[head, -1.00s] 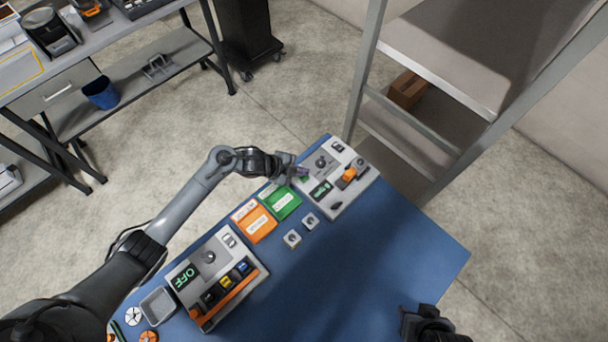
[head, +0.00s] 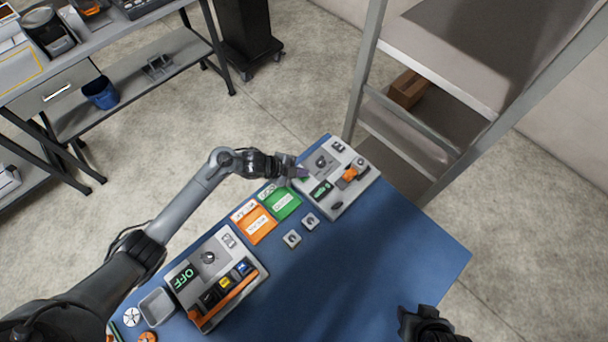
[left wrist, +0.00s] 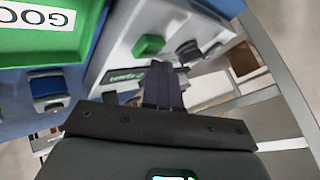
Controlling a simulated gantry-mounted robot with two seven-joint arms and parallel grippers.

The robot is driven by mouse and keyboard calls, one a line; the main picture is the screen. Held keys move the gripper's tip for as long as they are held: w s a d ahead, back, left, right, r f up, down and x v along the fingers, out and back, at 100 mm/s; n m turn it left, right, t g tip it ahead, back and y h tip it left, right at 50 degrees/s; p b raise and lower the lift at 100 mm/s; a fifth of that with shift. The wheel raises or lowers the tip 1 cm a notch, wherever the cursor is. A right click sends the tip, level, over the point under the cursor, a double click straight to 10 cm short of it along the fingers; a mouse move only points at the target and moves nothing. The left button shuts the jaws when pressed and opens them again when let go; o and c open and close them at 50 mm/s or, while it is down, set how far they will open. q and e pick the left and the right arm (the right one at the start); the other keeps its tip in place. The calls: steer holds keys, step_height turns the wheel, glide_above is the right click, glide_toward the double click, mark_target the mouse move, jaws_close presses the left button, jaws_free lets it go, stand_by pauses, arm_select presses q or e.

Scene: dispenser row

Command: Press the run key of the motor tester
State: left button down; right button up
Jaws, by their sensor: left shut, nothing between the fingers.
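A grey-white instrument box (head: 345,192) stands at the far end of the blue table, with a green-lit display (head: 321,190), a dark knob, and an orange part. A green key (left wrist: 148,46) on it shows in the left wrist view, beside the display (left wrist: 126,76). My left gripper (head: 302,171) is shut and empty at this box's left edge; its fingers also show in the left wrist view (left wrist: 163,88), below the green key in the picture. I cannot tell whether they touch the box. My right gripper (head: 425,325) is partly cut off at the bottom edge.
A second box (head: 217,262) with an "OFF" display, coloured keys and an orange bar stands nearer. Orange (head: 254,224) and green (head: 283,204) labelled trays and two small square pieces lie between the boxes. The table's right side (head: 400,245) is clear.

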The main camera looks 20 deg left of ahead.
arm_select(q)
steer(key=shift+f+b, duration=0.35)
steer(key=shift+f, duration=0.15)
stand_by(0.3)
steer(key=shift+r, duration=0.2)
steer(key=shift+r+p, duration=0.75)
steer(key=shift+p, duration=0.15)
steer(key=shift+r, duration=0.2)
steer(key=shift+r+p, duration=0.6)
steer(key=shift+p, duration=0.15)
step_height(320, 180, up, 4)
steer(key=p, duration=0.4)
steer(key=shift+r, duration=0.25)
